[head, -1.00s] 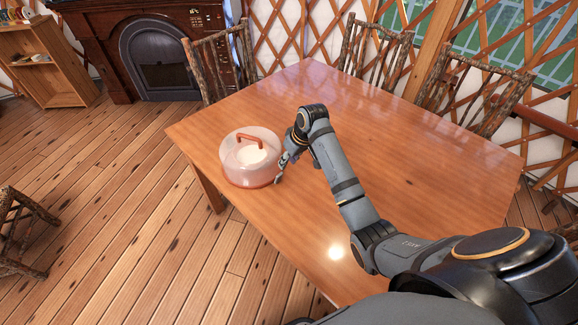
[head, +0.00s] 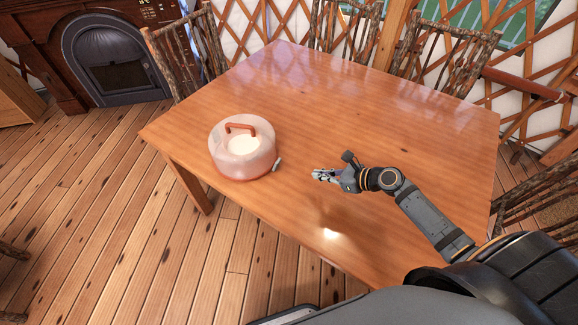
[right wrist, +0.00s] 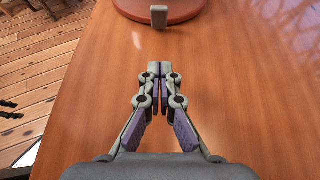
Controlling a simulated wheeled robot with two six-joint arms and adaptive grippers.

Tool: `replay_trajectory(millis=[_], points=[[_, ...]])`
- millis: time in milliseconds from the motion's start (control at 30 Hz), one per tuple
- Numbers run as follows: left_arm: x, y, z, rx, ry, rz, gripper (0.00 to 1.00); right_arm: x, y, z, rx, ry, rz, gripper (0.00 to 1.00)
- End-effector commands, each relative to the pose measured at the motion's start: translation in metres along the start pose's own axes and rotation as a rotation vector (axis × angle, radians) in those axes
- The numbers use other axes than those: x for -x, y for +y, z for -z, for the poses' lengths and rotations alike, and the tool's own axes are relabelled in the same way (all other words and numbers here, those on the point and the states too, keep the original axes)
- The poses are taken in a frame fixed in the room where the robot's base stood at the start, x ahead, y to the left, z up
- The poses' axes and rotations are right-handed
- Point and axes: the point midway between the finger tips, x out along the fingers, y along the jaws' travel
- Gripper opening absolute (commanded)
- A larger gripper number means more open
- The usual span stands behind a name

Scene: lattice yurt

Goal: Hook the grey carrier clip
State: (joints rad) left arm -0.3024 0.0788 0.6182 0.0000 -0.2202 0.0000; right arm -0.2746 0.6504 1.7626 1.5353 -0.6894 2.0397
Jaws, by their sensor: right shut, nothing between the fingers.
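A round cake carrier (head: 243,150) with a clear dome, a red-brown handle and a red-brown base stands on the table near its left edge. Its grey clip (head: 277,164) sticks out at the right side of the base. In the right wrist view the clip (right wrist: 159,16) stands at the near rim of the carrier base (right wrist: 185,8), ahead of the fingertips. My right gripper (head: 318,175) is shut and empty, to the right of the clip and apart from it. It also shows in the right wrist view (right wrist: 159,68). My left gripper is not in view.
The wooden table (head: 350,105) is otherwise bare, with free room around the carrier. Stick-backed chairs (head: 187,55) stand along its far side and at the right. A fireplace (head: 112,62) is at the back left.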

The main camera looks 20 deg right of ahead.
Motion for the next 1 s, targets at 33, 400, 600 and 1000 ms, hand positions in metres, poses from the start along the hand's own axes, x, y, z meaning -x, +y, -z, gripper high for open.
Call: replay_trajectory(millis=[33, 400, 600, 1000], points=[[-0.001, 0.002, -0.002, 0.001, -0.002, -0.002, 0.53, -0.008, 0.0, -0.001, -0.004, -0.006, 0.0, 0.0], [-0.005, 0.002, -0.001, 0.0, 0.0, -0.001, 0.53, -0.087, 0.001, -0.001, -0.003, -0.004, -0.002, 0.0], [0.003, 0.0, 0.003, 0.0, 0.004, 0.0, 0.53, -0.111, 0.001, -0.021, 0.002, -0.003, -0.002, 0.0], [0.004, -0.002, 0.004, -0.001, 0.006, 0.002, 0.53, -0.121, 0.001, -0.029, 0.003, 0.001, -0.002, 0.0]])
